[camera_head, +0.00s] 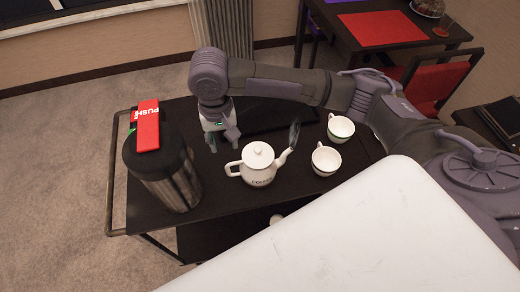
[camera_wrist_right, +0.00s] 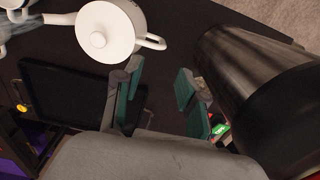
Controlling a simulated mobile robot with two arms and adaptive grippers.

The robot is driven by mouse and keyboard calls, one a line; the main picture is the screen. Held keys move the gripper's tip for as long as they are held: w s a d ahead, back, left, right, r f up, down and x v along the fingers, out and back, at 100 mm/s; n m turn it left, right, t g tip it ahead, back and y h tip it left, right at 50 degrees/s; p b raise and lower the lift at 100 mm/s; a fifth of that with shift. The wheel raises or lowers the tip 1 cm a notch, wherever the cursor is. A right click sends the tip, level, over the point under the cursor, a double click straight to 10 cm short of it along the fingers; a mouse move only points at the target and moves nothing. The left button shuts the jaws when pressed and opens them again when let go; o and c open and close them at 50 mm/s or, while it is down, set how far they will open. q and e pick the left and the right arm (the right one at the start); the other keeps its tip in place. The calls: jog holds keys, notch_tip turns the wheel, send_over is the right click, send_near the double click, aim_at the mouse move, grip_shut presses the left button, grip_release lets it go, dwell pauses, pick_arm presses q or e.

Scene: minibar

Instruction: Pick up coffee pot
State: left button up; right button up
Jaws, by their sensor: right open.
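The white coffee pot (camera_head: 260,166) stands upright on the dark cart top, with lettering on its side, its handle to the left and its spout to the right. My right gripper (camera_head: 224,143) is open and empty, just behind and left of the pot, near its handle. In the right wrist view the open fingers (camera_wrist_right: 157,92) point toward the table beside the pot (camera_wrist_right: 106,30). The pot's handle (camera_wrist_right: 150,42) lies just ahead of the fingers and is not between them. My left gripper does not show.
A steel airpot with a red push lid (camera_head: 148,126) stands left of the gripper; it is close beside the fingers in the right wrist view (camera_wrist_right: 262,90). Two white cups (camera_head: 340,127) (camera_head: 326,159) stand right of the pot. A dark tray (camera_head: 265,115) lies behind it.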

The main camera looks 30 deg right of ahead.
aim_at(227, 167)
notch_tip(227, 167, down, 7)
jog(key=shift+r, duration=0.1)
jog(key=shift+f+p, duration=0.45)
jog(key=shift+f, duration=0.2)
notch_tip(227, 167, down, 4)
jog(key=shift+a+f+p, duration=0.1)
jog(key=shift+a+p, duration=0.05)
jog(key=shift+p, duration=0.2)
grip_shut()
